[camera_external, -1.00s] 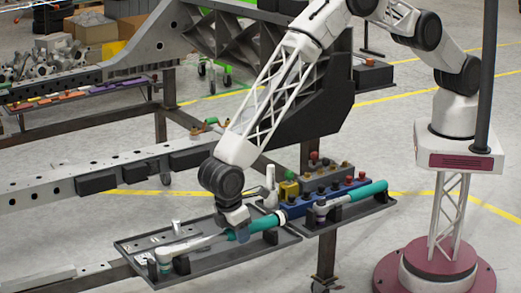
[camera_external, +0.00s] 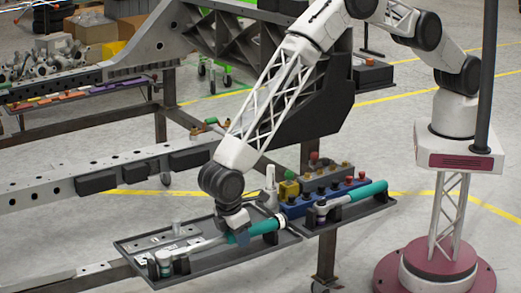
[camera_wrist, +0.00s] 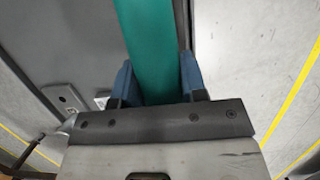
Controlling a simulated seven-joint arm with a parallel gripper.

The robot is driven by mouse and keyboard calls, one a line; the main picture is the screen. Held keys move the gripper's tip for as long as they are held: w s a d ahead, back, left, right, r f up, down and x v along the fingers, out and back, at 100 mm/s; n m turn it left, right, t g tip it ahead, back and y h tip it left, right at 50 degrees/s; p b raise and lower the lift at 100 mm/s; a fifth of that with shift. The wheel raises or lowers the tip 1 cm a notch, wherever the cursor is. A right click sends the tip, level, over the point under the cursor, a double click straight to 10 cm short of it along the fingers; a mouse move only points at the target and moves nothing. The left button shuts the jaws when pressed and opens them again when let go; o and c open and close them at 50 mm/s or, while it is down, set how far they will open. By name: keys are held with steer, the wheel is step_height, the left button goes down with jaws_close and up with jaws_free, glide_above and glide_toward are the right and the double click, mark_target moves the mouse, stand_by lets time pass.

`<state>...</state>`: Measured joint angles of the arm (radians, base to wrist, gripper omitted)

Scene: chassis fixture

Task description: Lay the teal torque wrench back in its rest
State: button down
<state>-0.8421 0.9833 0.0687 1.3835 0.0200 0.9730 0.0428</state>
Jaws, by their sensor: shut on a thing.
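The teal torque wrench (camera_external: 263,227) lies lengthwise over the left dark tray (camera_external: 212,262), its silver shaft and head pointing left and its teal handle right. My gripper (camera_external: 238,232) is shut on the handle from above. In the wrist view, the blue fingers of my gripper (camera_wrist: 156,70) stand on both sides of the teal handle (camera_wrist: 150,30). A black rest block (camera_external: 181,265) stands under the shaft near the head. I cannot tell whether the wrench touches the rest; the support under the handle is hidden.
A second teal-handled wrench (camera_external: 368,192) lies in black supports on the right tray (camera_external: 345,218). A blue block with knobs (camera_external: 300,207) and a yellow piece (camera_external: 289,190) stand behind it. A long chassis rail (camera_external: 140,170) runs behind the trays.

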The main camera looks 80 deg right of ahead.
steer(key=shift+r, duration=0.1)
steer(key=c, duration=0.7)
jaws_free()
steer(key=shift+o, duration=0.6)
steer(key=shift+r, duration=4.4)
